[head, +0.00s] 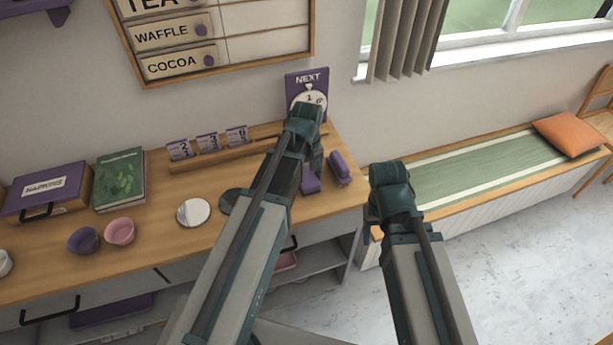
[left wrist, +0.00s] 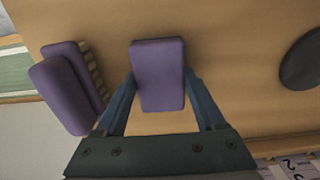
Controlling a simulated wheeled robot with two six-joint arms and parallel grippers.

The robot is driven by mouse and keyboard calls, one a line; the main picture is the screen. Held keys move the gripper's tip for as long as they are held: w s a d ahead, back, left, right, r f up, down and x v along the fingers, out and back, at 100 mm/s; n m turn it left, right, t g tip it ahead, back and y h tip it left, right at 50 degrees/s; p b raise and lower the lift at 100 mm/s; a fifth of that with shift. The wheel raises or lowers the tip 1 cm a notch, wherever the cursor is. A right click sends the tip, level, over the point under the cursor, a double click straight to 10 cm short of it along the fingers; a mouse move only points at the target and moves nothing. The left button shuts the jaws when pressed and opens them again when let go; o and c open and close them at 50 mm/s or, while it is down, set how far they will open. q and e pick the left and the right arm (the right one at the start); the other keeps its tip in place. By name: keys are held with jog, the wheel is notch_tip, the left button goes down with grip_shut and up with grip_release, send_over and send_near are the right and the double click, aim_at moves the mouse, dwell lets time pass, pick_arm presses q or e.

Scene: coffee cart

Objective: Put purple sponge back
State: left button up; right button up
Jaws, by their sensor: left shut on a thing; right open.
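The purple sponge (left wrist: 158,72) is a rounded block between the two fingers of my left gripper (left wrist: 160,105) in the left wrist view. That gripper is shut on it by its sides. In the head view the sponge (head: 311,183) shows partly below my left gripper (head: 314,165), low over the right end of the wooden counter. I cannot tell whether it touches the counter. My right gripper (head: 390,190) hangs open and empty in front of the counter's right end; its fingers are mostly hidden.
A purple brush (left wrist: 68,88) lies close beside the sponge, also seen in the head view (head: 340,168). A dark disc (left wrist: 302,60), a card rack (head: 215,155), a NEXT sign (head: 307,78), and bowls (head: 119,232) stand on the counter (head: 160,250). A bench (head: 470,170) is at right.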

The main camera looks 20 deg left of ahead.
aim_at(307, 176)
pick_arm(q)
jog(key=o, duration=1.2)
jog(key=shift+c, duration=0.2)
notch_tip(307, 176, up, 12)
jog(key=p, duration=1.2)
jog(key=s+d+m+y, duration=0.1)
jog(key=s+d+m, duration=0.9)
jog(key=s, duration=0.4)
jog(key=shift+s+d+m, duration=0.15)
jog(key=shift+d+m, duration=0.1)
jog(key=shift+m, duration=0.05)
